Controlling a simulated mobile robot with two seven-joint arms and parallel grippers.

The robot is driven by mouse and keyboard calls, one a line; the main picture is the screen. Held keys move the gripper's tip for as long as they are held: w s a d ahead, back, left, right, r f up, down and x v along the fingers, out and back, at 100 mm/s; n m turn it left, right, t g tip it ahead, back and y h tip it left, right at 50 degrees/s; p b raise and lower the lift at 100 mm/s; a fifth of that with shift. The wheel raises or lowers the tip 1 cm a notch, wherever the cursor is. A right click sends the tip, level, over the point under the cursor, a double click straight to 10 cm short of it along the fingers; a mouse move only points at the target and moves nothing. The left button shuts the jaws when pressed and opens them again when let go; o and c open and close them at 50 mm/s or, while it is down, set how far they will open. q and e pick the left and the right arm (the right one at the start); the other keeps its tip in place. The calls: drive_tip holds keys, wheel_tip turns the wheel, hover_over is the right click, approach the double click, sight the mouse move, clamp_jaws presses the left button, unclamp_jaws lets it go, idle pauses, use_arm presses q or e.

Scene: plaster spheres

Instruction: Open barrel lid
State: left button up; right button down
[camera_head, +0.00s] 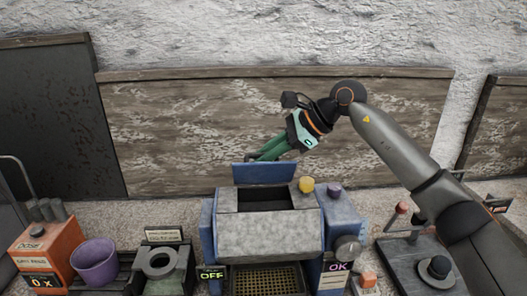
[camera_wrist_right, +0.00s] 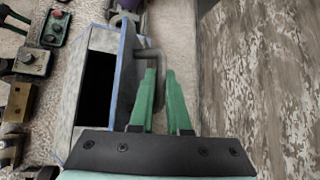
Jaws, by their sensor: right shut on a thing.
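The barrel (camera_head: 268,231) is a blue and grey box-shaped machine at the bottom centre of the head view. Its blue lid (camera_head: 264,174) stands raised at the back of a dark rectangular opening (camera_head: 263,200). In the right wrist view the lid (camera_wrist_right: 127,82) is seen nearly edge-on, with a grey handle (camera_wrist_right: 150,58) on its outer side. My right gripper (camera_head: 262,156) is at the lid's upper edge, its green fingers (camera_wrist_right: 161,74) shut on the handle. The fingers partly hide the handle. My left gripper is in neither view.
A purple bucket (camera_head: 95,262) and an orange box (camera_head: 43,250) stand at the left. A wooden board wall (camera_head: 190,130) rises behind.

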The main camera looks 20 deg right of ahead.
drive_tip(key=shift+w+d+f+m+g+y, duration=0.15)
drive_tip(key=shift+w+m+g, duration=0.25)
drive_tip(key=shift+g, duration=0.25)
drive_tip(key=shift+w+d+f+m+g+y, duration=0.1)
drive_tip(key=shift+w+m+g+y, duration=0.1)
drive_tip(key=shift+w+m+g, duration=0.25)
drive_tip(key=shift+w+d+f+m+g+y, duration=0.15)
drive_tip(key=shift+w+m+g, duration=0.1)
drive_tip(key=shift+w+g, duration=0.4)
drive_tip(key=shift+f+g, duration=0.15)
drive_tip(key=shift+g, duration=0.3)
drive_tip(key=c, duration=1.2)
unclamp_jaws()
drive_tip(key=shift+o, duration=0.2)
